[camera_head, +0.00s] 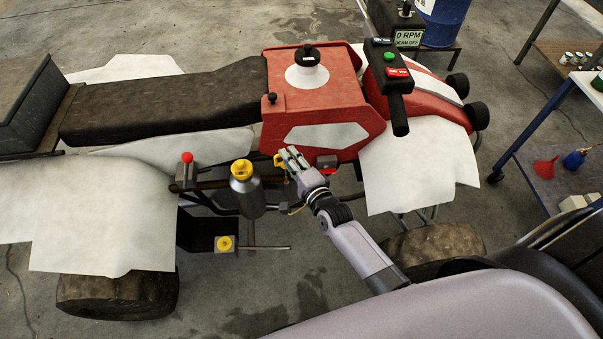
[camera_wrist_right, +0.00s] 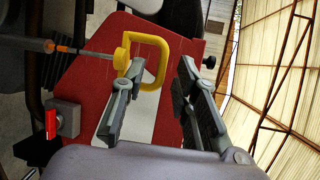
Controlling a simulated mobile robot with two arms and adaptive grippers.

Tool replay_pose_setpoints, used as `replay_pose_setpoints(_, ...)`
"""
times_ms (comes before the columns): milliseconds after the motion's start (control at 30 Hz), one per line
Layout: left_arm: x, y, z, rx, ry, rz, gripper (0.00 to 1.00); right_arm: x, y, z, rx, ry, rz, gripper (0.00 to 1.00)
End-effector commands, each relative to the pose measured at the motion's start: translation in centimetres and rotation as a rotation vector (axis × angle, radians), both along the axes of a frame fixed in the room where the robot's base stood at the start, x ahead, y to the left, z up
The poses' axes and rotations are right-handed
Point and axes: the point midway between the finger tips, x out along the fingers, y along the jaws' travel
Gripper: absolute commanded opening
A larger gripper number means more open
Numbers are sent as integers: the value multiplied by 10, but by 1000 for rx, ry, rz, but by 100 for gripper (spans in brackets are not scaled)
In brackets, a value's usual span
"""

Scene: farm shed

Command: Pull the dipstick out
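The dipstick's yellow loop handle (camera_wrist_right: 163,62) shows in the right wrist view in front of the red bodywork. A thin grey rod or tube (camera_wrist_right: 95,54) runs left from it to an orange collar (camera_wrist_right: 62,48). In the head view the yellow handle (camera_head: 278,160) is small, beside the fingertips. My right gripper (camera_head: 292,155) is at the quad bike's side. In the wrist view its two fingers (camera_wrist_right: 163,75) are spread apart, with the loop at the gap between their tips. The left finger partly covers the handle's lower edge. I cannot tell whether they touch. My left gripper is out of view.
The quad bike's red body (camera_head: 345,105) and white fender (camera_head: 410,165) lie around the gripper. A grey canister with a yellow cap (camera_head: 241,170) and a red-knobbed lever (camera_head: 187,160) stand left of it. A red switch (camera_wrist_right: 51,124) sits below the handle.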

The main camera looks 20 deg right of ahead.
Motion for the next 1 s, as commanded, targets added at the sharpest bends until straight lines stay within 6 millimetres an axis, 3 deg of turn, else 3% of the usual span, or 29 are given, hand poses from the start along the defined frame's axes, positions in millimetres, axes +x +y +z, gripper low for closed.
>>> replay_pose_setpoints(200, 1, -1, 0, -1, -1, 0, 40, -49, -6, 7, -1, 4, -1, 28)
replay_pose_setpoints(400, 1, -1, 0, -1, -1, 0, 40, -79, -10, 12, -1, 3, 0, 28)
replay_pose_setpoints(600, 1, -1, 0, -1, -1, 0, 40, -90, -12, 15, 0, 1, 0, 28)
replay_pose_setpoints(1000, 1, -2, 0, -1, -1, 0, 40, -90, -12, 15, -1, 1, 0, 28)
